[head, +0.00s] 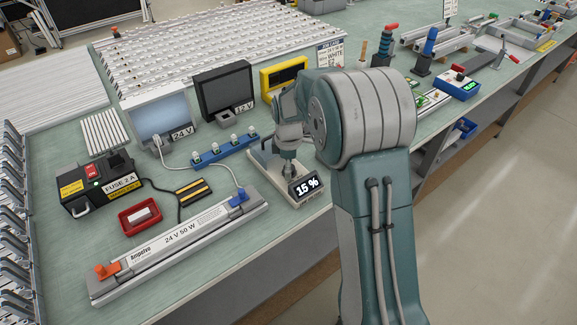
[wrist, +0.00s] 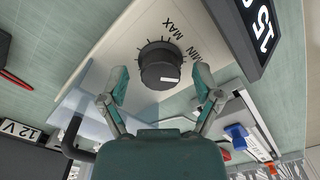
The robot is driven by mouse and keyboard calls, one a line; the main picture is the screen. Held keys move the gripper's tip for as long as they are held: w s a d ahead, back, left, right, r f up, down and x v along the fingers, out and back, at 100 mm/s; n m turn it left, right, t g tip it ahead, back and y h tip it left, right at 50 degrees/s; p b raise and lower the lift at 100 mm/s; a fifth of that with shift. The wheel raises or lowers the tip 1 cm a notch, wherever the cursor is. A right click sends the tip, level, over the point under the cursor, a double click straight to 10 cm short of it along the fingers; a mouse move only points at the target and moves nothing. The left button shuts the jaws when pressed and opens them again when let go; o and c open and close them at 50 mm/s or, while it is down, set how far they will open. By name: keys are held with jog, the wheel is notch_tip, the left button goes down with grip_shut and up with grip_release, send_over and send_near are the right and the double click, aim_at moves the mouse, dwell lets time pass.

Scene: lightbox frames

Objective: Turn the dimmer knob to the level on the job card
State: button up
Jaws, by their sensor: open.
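The dark round dimmer knob (wrist: 160,66) sits on a pale dimmer base (head: 262,168), with tick marks and MIN and MAX lettering around it. A white mark on the knob points to the lower right in the wrist view. The display (head: 307,186) on the base reads 15 %; part of it shows in the wrist view (wrist: 262,28). My gripper (wrist: 159,80) is open, one finger on each side of the knob, with visible gaps. In the head view my gripper hides the knob. The job card (head: 330,56) stands behind my arm; its level is too small to read.
A lit 24 V panel (head: 158,116), a dark 12 V unit (head: 223,90) and a blue connector strip (head: 226,150) stand behind and left. The bench edge is close in front.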

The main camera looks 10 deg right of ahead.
jog(key=shift+a, duration=0.2)
jog(key=shift+d, duration=0.2)
grip_shut()
jog(key=shift+m, duration=0.4)
jog(key=m, duration=1.2)
jog(key=shift+d+f, duration=0.1)
jog(key=m, duration=1.2)
jog(key=shift+s+m, duration=0.1)
jog(key=shift+m, duration=0.3)
